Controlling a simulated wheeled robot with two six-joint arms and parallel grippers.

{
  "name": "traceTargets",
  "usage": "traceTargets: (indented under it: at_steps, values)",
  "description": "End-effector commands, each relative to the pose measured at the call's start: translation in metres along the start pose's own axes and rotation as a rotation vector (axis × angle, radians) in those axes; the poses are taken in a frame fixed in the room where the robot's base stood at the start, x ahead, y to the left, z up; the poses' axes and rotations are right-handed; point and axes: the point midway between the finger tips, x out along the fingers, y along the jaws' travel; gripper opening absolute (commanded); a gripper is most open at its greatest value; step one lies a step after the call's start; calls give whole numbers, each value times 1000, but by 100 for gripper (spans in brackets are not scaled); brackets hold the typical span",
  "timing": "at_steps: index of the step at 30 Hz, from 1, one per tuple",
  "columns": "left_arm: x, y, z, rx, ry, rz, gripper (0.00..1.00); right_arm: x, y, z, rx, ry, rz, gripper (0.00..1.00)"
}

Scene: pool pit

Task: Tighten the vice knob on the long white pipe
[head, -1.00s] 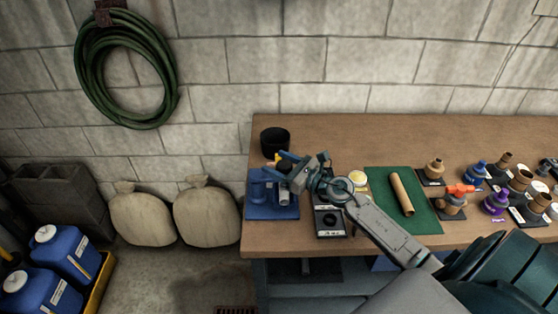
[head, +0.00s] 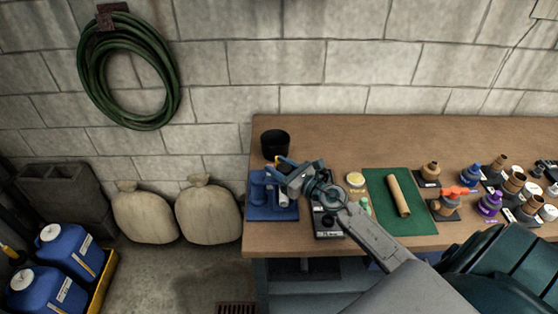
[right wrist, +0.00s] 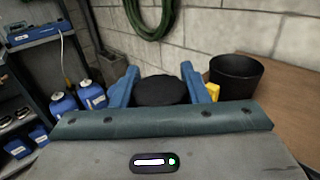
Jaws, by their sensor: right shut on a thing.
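The blue vice (head: 258,190) stands at the left end of the workbench in the head view. A short stretch of white pipe (head: 283,200) shows at its right side; the rest is hidden under my gripper. My right gripper (head: 273,171) is over the vice. In the right wrist view its two blue fingers stand on either side of a round black knob (right wrist: 160,91), and it is shut on it. The knob is hidden by the gripper in the head view. My left gripper is in neither view.
A black cup (head: 275,145) stands just behind the vice; it also shows in the right wrist view (right wrist: 235,79). A green mat (head: 422,217) with a tan tube (head: 399,195) lies to the right. Several fittings crowd the bench's right side. The bench's back strip is clear.

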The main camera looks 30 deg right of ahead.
Motion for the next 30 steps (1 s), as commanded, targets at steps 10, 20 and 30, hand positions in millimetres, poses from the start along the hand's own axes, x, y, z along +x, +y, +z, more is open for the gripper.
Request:
traceTargets:
  at_steps: [10, 20, 30]
  values:
    - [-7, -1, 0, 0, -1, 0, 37, 0, 0, 1, -3, -2, -28, 18]
    - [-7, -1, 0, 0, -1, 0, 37, 0, 0, 0, -2, -1, -27, 63]
    - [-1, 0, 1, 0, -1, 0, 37, -14, 0, -3, -3, 1, -26, 63]
